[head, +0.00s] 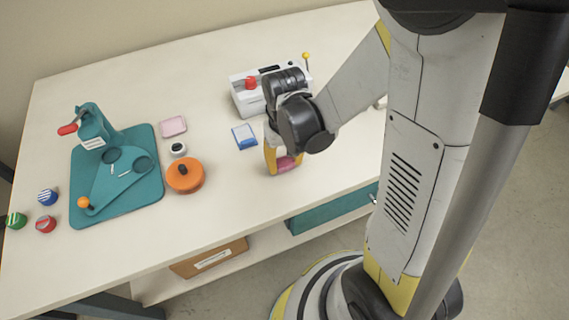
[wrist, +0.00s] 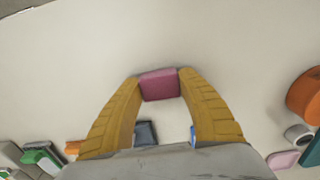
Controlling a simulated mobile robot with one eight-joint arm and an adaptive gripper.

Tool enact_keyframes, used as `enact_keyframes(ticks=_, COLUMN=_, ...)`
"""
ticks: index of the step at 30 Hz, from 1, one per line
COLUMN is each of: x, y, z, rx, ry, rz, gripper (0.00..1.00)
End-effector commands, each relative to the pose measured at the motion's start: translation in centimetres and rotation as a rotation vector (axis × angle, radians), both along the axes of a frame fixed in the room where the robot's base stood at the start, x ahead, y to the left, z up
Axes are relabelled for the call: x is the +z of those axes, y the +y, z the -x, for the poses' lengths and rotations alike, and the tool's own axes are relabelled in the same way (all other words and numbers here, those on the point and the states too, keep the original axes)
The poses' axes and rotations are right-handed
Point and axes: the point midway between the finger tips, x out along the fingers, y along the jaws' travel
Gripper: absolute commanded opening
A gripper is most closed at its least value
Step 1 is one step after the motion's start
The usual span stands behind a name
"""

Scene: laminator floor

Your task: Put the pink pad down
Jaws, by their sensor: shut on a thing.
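The pink pad (wrist: 159,85) is a small dark-pink block held between the two yellow fingers of my gripper (wrist: 158,86) in the wrist view. In the head view my gripper (head: 284,160) is over the front middle of the white table (head: 235,215), and the pink pad (head: 287,164) shows at its fingertips. The pad is at or just above the table top; I cannot tell if it touches. The fingers hide part of it in the head view.
A blue and white pad (head: 244,136) lies left of my gripper. A white machine (head: 248,95) with a red knob stands behind. Further left are an orange round container (head: 185,176), a pink tray (head: 173,126) and a teal press (head: 117,170). The table front is clear.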

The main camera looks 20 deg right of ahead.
Motion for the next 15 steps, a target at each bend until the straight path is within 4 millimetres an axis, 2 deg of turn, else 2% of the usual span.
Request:
enact_keyframes(ticks=7, x=-0.35, y=-0.01, z=0.0, rx=0.0, ry=0.0, rz=0.0, gripper=0.06)
enact_keyframes(ticks=8, x=-0.29, y=-0.02, z=0.0, rx=0.0, ry=0.0, rz=0.0, gripper=0.51)
enact_keyframes(ticks=9, x=-0.22, y=-0.02, z=0.0, rx=0.0, ry=0.0, rz=0.0, gripper=0.63)
enact_keyframes(ticks=15, x=-0.19, y=-0.02, z=0.0, rx=0.0, ry=0.0, rz=0.0, gripper=0.65)
